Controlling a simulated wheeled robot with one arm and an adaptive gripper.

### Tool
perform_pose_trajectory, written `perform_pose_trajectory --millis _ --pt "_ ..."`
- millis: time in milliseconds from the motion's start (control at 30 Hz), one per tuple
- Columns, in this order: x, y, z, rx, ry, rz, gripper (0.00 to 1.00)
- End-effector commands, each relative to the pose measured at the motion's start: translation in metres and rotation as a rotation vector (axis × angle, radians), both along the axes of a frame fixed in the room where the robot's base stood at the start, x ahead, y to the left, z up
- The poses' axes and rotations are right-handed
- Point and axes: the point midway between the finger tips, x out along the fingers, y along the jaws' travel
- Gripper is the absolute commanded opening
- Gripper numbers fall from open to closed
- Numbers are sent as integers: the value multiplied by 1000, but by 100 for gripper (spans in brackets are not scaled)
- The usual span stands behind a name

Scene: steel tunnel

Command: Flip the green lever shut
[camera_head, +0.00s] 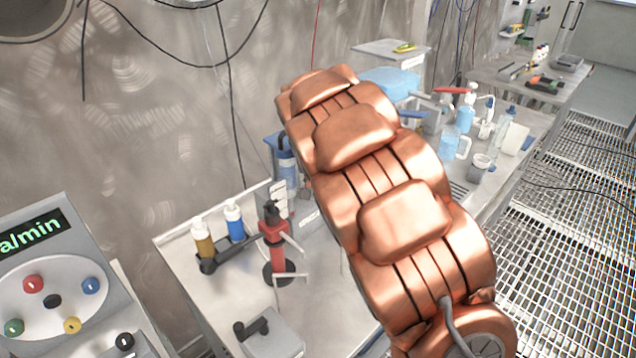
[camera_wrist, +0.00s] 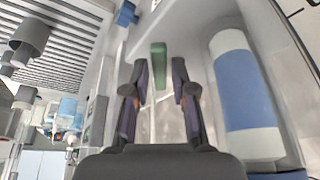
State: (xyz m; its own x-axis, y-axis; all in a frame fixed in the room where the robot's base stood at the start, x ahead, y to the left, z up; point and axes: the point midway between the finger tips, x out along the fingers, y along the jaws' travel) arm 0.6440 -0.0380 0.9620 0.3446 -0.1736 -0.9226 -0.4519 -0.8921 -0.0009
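The green lever (camera_wrist: 158,58) shows in the wrist view as a short upright bar in front of a pale grey surface. My gripper (camera_wrist: 159,72) is open, with one dark finger on each side of the lever in the picture. I cannot tell whether the lever lies between the fingertips or just beyond them, and no finger clearly touches it. In the head view my copper-coloured arm covers the middle, and I can make out neither the lever nor my gripper there.
A white and blue cylinder (camera_wrist: 246,95) stands close right of my gripper. In the head view, a bench (camera_head: 190,262) holds bottles and a red tool (camera_head: 273,240). A console (camera_head: 75,275) stands at the left. Grated floor (camera_head: 560,255) lies open at the right.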

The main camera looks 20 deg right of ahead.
Motion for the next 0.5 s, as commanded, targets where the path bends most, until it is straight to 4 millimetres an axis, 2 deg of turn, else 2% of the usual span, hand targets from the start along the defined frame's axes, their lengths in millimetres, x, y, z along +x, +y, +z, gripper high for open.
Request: perform_pose_trajectory --millis 33,100,500 --pt "0 0 0 0 1 -1 34" --pt "0 0 0 0 1 -1 41" --pt "-1 0 2 0 2 -1 42"
